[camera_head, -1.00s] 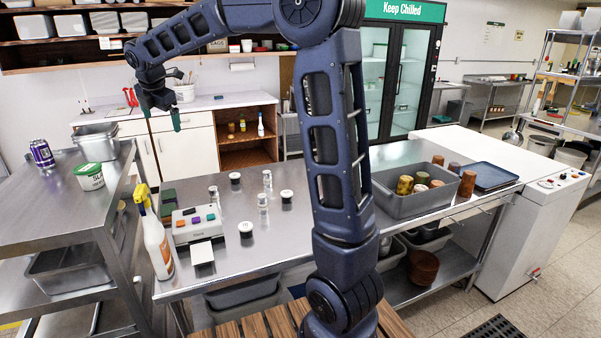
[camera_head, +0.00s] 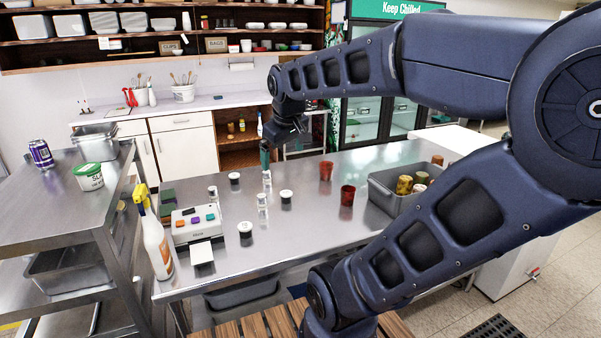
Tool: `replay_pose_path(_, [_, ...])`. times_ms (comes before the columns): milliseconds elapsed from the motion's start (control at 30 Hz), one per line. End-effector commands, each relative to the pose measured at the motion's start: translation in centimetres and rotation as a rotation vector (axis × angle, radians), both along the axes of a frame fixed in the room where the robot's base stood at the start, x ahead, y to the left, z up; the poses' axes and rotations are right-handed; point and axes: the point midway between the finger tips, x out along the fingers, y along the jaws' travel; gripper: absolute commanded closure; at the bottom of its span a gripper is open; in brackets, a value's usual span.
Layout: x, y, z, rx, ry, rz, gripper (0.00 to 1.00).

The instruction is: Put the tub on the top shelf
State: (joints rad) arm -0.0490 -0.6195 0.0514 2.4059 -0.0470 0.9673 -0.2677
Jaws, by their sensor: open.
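The tub (camera_head: 88,177), white with a green lid and a green band, stands upright on the top shelf (camera_head: 55,218) of the steel rack at the left. Nothing holds it. My gripper (camera_head: 265,158) hangs with its green-tipped fingers pointing down over the far part of the steel table, well to the right of the tub. It is open and seems empty. Its fingers are seen edge-on, so the gap between them is hidden.
A purple can (camera_head: 41,154) and a metal pan (camera_head: 97,143) stand near the tub. A spray bottle (camera_head: 157,245), several shakers and two red cups (camera_head: 347,195) stand on the steel table (camera_head: 300,240). A grey bin (camera_head: 385,192) is partly behind my arm.

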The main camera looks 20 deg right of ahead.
Motion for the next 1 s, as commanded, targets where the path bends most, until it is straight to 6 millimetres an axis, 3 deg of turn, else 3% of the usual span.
replay_pose_path(100, [-3.0, -1.5, -1.8, 0.084, -0.01, -0.169, 0.0])
replay_pose_path(300, [-5.4, -2.4, -3.7, 0.167, -0.015, -0.327, 0.0])
replay_pose_path(1000, [-5.7, -2.5, -3.9, 0.178, -0.014, -0.347, 0.0])
